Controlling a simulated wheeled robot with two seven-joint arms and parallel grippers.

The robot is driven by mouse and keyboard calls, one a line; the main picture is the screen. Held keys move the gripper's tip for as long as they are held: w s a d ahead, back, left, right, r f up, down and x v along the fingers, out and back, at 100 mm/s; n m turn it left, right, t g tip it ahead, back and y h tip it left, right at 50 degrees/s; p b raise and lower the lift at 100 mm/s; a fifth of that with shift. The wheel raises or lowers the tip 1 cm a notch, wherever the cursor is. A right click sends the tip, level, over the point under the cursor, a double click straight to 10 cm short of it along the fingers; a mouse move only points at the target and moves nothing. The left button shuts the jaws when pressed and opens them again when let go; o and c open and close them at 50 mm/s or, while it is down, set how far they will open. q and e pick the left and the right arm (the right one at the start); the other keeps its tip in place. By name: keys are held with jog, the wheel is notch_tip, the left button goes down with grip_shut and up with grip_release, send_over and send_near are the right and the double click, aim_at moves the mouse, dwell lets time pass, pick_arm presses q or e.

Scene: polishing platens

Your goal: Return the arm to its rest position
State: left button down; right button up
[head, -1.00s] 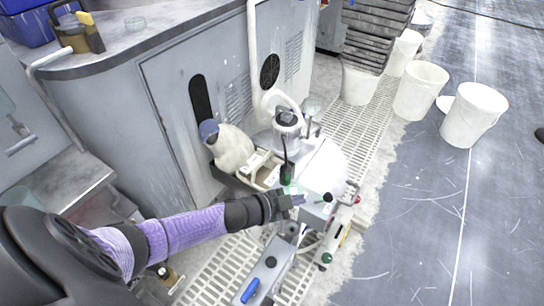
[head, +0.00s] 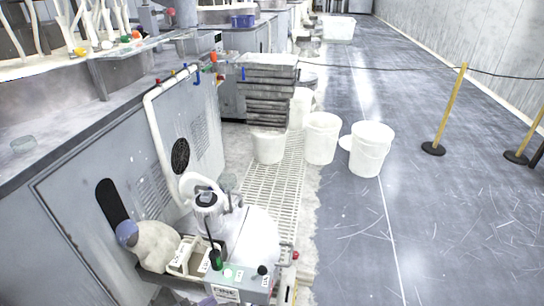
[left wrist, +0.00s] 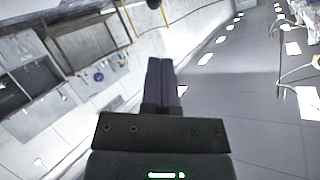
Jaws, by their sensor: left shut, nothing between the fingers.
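My left gripper (left wrist: 162,82) shows in the left wrist view with its two dark fingers together and nothing between them. In the head view only a small purple bit of it (head: 207,301) shows at the bottom edge, by the front of the control box (head: 238,284); the rest of my left arm is out of that picture. The polishing machine stands at the lower left, with a pale round platen (head: 255,240) behind the control box. My right gripper is in neither view.
A grey cabinet (head: 75,215) stands left of the machine. White buckets (head: 370,150) and a stack of dark trays (head: 270,88) stand beyond it. Yellow posts (head: 450,105) stand at the right. The grey floor (head: 440,230) at right is clear.

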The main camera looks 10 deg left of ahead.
pick_arm(q)
jog(key=s+a+f+n+g+y, duration=0.3)
jog(key=s+f+n+g+y, duration=0.15)
jog(key=s+f, duration=0.65)
jog(key=s+d+f+n+g, duration=0.1)
jog(key=s+f+g, duration=0.1)
jog(key=s, duration=0.6)
jog(key=s+d+f+n+g+y, duration=0.1)
jog(key=s+f+g, duration=0.2)
jog(key=s, duration=0.6)
jog(key=s+d+f+n+g+p, duration=0.1)
jog(key=s+f+g, duration=0.2)
jog(key=s, duration=0.6)
jog(key=shift+d+f+y, duration=0.35)
jog(key=shift+d+f, duration=0.05)
jog(key=shift+f, duration=0.1)
jog(key=shift+n, duration=0.25)
